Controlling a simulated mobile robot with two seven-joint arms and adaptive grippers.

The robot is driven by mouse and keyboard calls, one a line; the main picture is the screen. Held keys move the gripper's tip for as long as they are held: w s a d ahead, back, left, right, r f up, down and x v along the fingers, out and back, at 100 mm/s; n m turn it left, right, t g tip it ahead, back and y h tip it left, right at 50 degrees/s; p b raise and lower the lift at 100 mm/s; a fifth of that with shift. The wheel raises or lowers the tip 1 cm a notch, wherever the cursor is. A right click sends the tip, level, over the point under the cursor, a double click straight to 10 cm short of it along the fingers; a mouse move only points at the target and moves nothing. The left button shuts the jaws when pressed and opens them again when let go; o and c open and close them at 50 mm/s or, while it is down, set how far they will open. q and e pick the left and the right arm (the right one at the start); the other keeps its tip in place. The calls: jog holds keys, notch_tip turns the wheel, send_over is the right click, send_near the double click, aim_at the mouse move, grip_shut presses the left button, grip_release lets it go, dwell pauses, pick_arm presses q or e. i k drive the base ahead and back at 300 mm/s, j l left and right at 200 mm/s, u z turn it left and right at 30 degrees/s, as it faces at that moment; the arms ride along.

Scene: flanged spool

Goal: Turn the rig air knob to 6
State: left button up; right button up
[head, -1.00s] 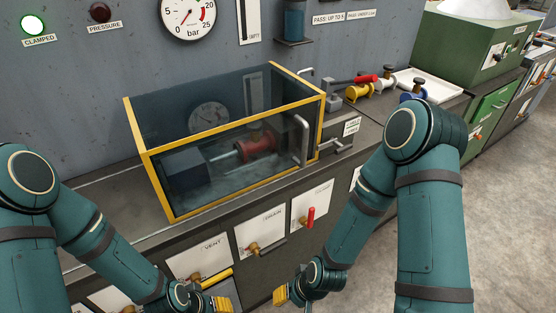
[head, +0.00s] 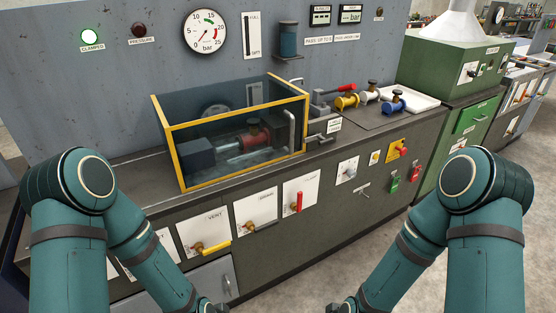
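A grey knob (head: 351,170) sits on a small white plate on the dark bench front, right of the red-handled valve. It may be the rig air knob, but its label and setting are too small to read. My left and right arms come in from the sides and reach the bottom edge.
A yellow-framed clear guard (head: 240,177) covers a red spool (head: 255,133). A yellow button (head: 375,157) and a red-and-yellow switch (head: 398,149) are near the knob. Floor in front is free.

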aim_at(352, 174)
jog(key=i+l, duration=0.25)
jog(key=l, duration=0.25)
jog(key=i+l+u, duration=0.15)
jog(key=l, duration=0.35)
jog(key=i+l, duration=0.3)
jog(key=l, duration=0.25)
jog(key=i+l+u, duration=0.1)
jog(key=i+l, duration=0.15)
jog(key=l, duration=0.3)
jog(key=i+l+u, duration=0.1)
jog(key=l, duration=0.45)
jog(key=i+l, duration=0.3)
jog(key=l, duration=0.25)
jog(key=i+l+u, duration=0.15)
jog(key=l, duration=0.45)
jog(key=i+l, duration=0.15)
jog(key=l, duration=0.4)
